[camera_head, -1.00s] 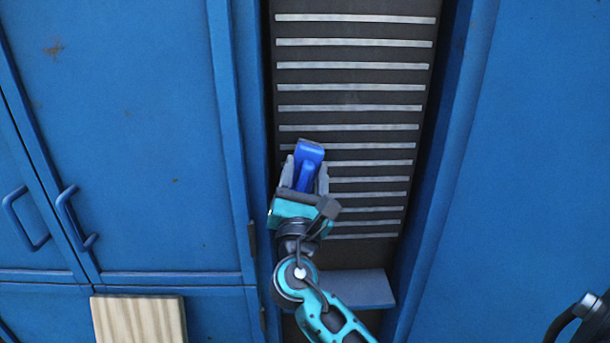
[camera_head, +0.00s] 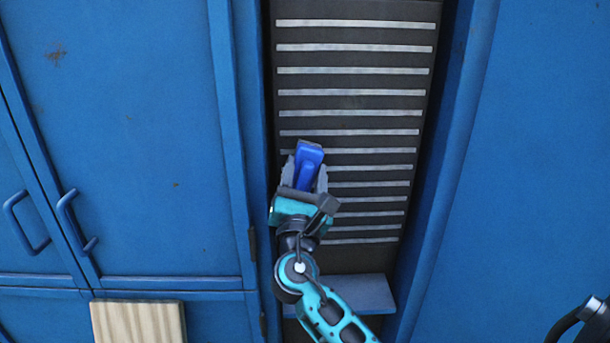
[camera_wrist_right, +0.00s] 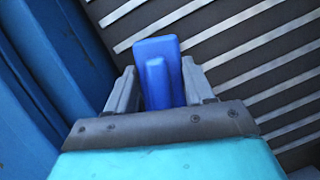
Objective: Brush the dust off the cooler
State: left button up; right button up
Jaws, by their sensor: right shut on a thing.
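The cooler (camera_head: 352,110) is a tall dark panel with several pale horizontal slats, set in a blue recess. Pale grey smudges show on some slats, but I cannot tell how much is dust. My right gripper (camera_head: 305,182) is at the cooler's left side, about mid-height. It is shut on a blue brush (camera_head: 308,155). The brush head points up, and its bristles are hidden. In the right wrist view the brush (camera_wrist_right: 157,65) sits between the two grey fingers in front of the slats. I cannot tell whether it touches them. My left gripper is not in view.
A blue ledge (camera_head: 362,293) juts out below the cooler. Blue cabinet doors with handles (camera_head: 73,220) stand on the left, and a blue wall (camera_head: 530,150) on the right. A wooden board (camera_head: 138,322) is at the lower left. Raised blue frame edges border the cooler.

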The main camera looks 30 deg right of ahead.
jog(key=shift+d, duration=0.1)
jog(key=shift+s+d+p, duration=0.9)
jog(key=shift+s+d, duration=2.05)
jog(key=shift+d, duration=1.8)
jog(key=w+a+r+p, duration=0.1)
jog(key=w+a+r, duration=0.1)
jog(key=w+a, duration=0.2)
jog(key=shift+a, duration=1.3)
